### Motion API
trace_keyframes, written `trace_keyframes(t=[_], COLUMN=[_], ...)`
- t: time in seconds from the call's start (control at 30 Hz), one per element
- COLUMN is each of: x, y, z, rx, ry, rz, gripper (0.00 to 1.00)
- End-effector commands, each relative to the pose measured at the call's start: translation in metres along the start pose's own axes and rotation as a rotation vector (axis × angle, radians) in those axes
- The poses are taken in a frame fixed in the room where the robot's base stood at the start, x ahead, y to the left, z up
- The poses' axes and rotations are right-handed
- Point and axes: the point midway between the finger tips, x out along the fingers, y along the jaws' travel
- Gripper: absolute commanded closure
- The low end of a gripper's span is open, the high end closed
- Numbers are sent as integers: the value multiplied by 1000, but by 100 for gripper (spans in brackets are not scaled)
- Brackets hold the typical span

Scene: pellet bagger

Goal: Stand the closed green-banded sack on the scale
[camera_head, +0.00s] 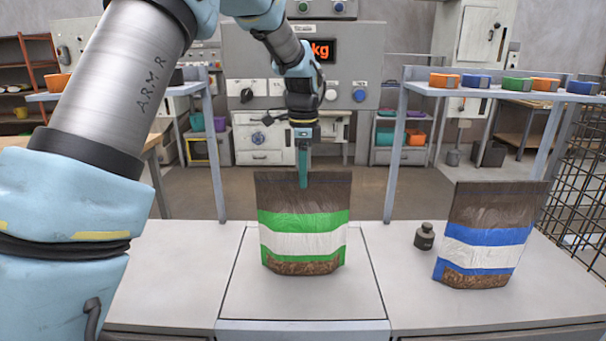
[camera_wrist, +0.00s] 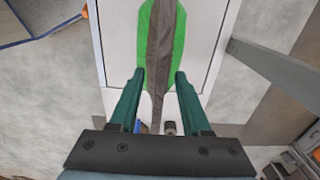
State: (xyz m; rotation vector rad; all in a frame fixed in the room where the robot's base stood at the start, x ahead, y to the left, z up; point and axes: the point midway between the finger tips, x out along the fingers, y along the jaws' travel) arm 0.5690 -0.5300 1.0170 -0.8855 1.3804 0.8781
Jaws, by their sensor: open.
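The green-banded sack (camera_head: 303,242) stands upright on the scale's pale plate (camera_head: 250,300), in the middle of the bench. Its dark top looks pressed flat into a narrow closed edge. In the wrist view the sack (camera_wrist: 160,45) is seen from above, with green on both sides of the dark strip. My gripper (camera_head: 303,183) points down at the sack's top edge. In the wrist view my gripper (camera_wrist: 160,75) is open, with one finger on each side of the dark strip and small gaps visible. The sack's underside is hidden.
A blue-banded sack (camera_head: 484,238) and a small dark weight (camera_head: 424,237) stand on the bench to the right. A raised shelf (camera_head: 450,90) holds several coloured clips or blocks. A lit display (camera_head: 322,50) sits on the machine behind. The bench left of the scale is clear.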

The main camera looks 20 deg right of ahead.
Motion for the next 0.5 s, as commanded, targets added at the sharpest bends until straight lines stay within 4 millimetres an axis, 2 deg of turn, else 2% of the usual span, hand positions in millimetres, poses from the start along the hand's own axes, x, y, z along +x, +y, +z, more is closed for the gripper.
trace_keyframes(t=[0.5], x=[-89], y=[-1], z=[0], rx=[-1], ry=[2], rz=[-5], gripper=[52])
